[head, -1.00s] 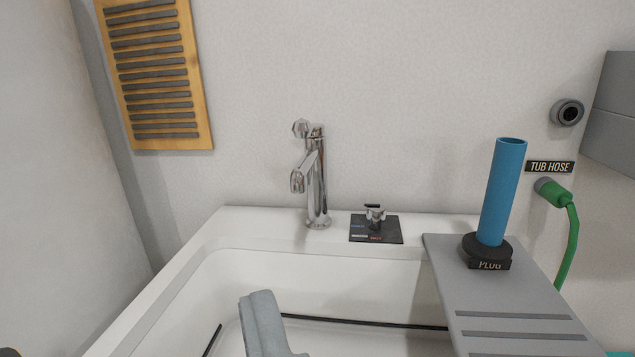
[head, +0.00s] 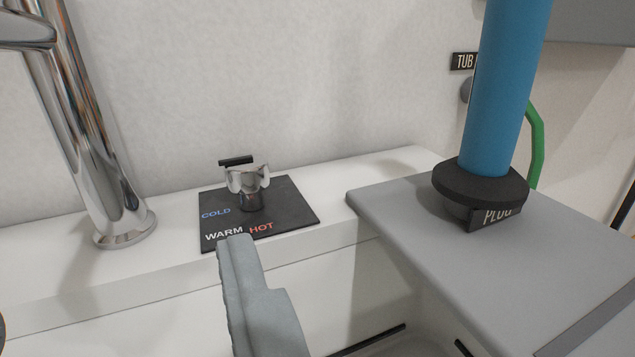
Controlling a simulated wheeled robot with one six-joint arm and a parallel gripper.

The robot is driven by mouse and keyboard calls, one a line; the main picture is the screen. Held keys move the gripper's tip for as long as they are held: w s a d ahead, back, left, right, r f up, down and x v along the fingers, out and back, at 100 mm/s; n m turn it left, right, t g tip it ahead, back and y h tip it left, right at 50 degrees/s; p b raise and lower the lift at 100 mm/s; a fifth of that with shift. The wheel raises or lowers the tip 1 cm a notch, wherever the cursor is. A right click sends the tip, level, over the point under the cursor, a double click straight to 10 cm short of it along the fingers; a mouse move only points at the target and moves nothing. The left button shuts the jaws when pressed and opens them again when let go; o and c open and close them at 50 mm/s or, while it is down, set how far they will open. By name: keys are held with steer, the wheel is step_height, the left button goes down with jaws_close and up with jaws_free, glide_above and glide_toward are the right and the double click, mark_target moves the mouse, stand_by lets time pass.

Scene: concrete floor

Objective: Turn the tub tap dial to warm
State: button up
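The tap dial (head: 248,184) is a chrome knob standing on a black plate (head: 285,203) on the tub's white rim. A short black bar shows at the knob's back left, away from all three labels. The plate reads COLD in blue at the left, WARM in white at the front left and HOT in red at the front. My gripper (head: 240,245) shows as one grey finger in front of the plate, nearer the camera and apart from the knob. The other finger is not clearly seen, so its opening cannot be told.
A chrome tap (head: 100,165) stands left of the dial. A grey board (head: 560,260) lies across the tub at the right, bearing a blue tube (head: 503,90) with a black base marked PLUG. A green hose (head: 537,145) hangs behind it. The wall is close behind the dial.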

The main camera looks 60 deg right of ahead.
mark_target(243, 169)
steer(key=d+f+m+g+h, duration=0.1)
steer(key=d+f+g+h, duration=0.1)
steer(key=d+f, duration=0.3)
steer(key=x, duration=1.7)
steer(key=shift+w+d, duration=0.15)
steer(key=shift+w, duration=0.05)
steer(key=shift+c, duration=0.5)
steer(key=c, duration=0.9)
steer(key=shift+n+t+y, duration=0.3)
steer(key=shift+w+n+t+y, duration=0.1)
steer(key=shift+n+t+y, duration=0.7)
steer(key=shift+y, duration=0.2)
steer(key=shift+n+y, duration=0.3)
steer(key=shift+y, duration=0.1)
